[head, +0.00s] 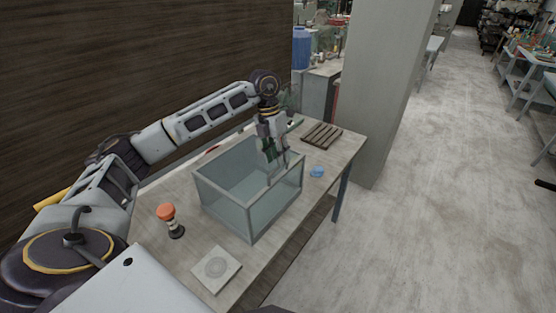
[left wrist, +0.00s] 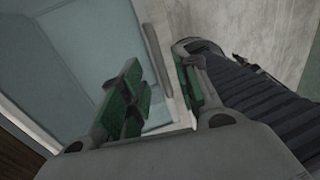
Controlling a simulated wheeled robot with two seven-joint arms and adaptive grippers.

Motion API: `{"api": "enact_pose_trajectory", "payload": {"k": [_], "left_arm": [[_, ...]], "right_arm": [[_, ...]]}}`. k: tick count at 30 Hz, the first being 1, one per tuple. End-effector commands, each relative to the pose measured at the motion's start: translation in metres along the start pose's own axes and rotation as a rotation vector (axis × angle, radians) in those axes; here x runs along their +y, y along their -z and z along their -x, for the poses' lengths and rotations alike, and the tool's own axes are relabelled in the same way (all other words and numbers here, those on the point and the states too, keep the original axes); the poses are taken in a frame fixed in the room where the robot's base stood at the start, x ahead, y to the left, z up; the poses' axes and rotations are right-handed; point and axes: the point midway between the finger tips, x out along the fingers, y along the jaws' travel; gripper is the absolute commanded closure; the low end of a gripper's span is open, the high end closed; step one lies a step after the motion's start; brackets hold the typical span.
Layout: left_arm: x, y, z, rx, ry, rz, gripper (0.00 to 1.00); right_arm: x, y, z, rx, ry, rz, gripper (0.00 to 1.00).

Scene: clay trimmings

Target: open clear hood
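The clear hood (head: 225,185) is a see-through box with a grey frame, standing on the table. I cannot tell whether its top is covered. My left gripper (head: 277,172) points down at the hood's far right part, overlapping its upper edge in the head view. In the left wrist view the left gripper's (left wrist: 160,85) green-padded fingers are apart, and a thin grey bar (left wrist: 155,55) shows in the gap between them. I cannot tell whether the fingers touch it. Clear panes of the hood (left wrist: 60,60) fill the left of that view. My right gripper is not in view.
On the table (head: 325,152) are an orange-topped item (head: 167,213), a pale square tile (head: 216,268), a slatted wooden rack (head: 321,135) and a small blue lump (head: 317,171). A dark wall (head: 130,60) stands behind; a pillar (head: 385,90) stands right.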

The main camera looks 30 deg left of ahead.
Motion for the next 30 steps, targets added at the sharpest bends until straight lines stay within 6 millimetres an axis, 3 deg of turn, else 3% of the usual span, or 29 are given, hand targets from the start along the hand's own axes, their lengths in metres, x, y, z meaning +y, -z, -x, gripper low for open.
{"api": "enact_pose_trajectory", "payload": {"k": [7, 18, 26, 30], "left_arm": [[0.0, 0.0, -0.02, 0.001, 0.001, 0.0, 0.68], [0.0, 0.0, -0.023, 0.0, 0.0, -0.001, 0.68], [0.0, 0.0, -0.023, 0.0, 0.001, -0.001, 0.99], [0.0, 0.0, -0.023, 0.0, 0.0, 0.0, 1.0]], "right_arm": [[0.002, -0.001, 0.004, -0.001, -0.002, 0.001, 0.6], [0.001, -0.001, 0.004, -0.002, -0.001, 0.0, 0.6], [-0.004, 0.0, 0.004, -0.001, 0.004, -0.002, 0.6], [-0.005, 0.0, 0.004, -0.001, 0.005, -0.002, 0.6]]}}
